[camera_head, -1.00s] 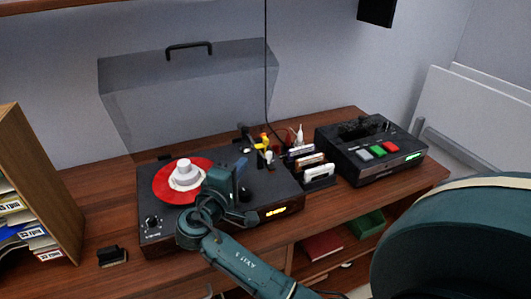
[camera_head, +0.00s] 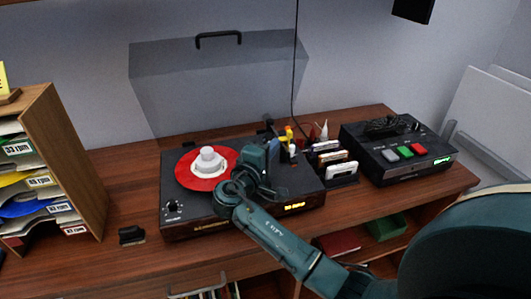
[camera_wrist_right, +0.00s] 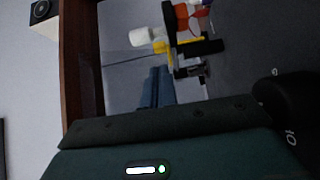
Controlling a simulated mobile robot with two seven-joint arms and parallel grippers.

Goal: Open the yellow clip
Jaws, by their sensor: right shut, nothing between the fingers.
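The small yellow clip (camera_head: 289,133) is at the back right of the black record player (camera_head: 300,190), by the tonearm parts. In the right wrist view, yellow pieces (camera_wrist_right: 160,47) show beside a white cylinder and black tonearm parts; whether the clip is open or shut is too small to tell. My right gripper (camera_head: 273,149) is over the player, just left of and in front of the clip. Its blue fingers (camera_wrist_right: 157,88) are shut and empty, pointing toward the yellow pieces with a gap between. My left gripper is out of view.
A red record (camera_head: 190,171) with a white centre piece lies on the player. The clear lid (camera_head: 200,85) stands raised behind. Cassettes (camera_head: 340,169) and a tape deck (camera_head: 395,150) with coloured buttons are on the right. A wooden sleeve rack (camera_head: 85,160) and a black brush (camera_head: 131,236) are left.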

